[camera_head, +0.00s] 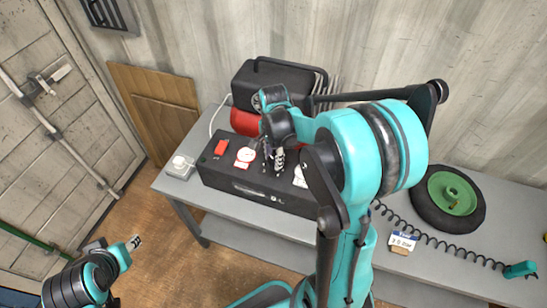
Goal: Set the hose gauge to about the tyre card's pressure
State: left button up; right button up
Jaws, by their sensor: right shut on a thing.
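The black compressor (262,187) stands on the grey bench, with a red tank (243,121) behind its sloped panel. The panel has a red switch (221,147) and a round white gauge (246,154); a second white dial (299,177) is partly hidden by my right arm. My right gripper (273,160) is down at the panel between the two dials, shut on what seems to be a knob, mostly hidden by the fingers. The needles are too small to read. The tyre card (402,241) stands near the bench front and seems to read 3.0 bar. My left gripper (135,243) is empty, away from the bench.
A black tyre with a green hub (456,196) lies at the right of the bench (240,229). A coiled black hose (440,243) runs to a teal inflator handle (520,269). A white socket box (180,167) sits at the left end. Wooden boards (155,105) lean against the wall.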

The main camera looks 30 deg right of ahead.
aim_at(273, 159)
jog(key=m, duration=0.5)
jog(key=shift+m, duration=0.3)
jog(key=m, duration=0.5)
jog(key=shift+m, duration=0.3)
jog(key=o, duration=1.2)
jog(key=shift+c, duration=0.2)
notch_tip(273, 159, up, 12)
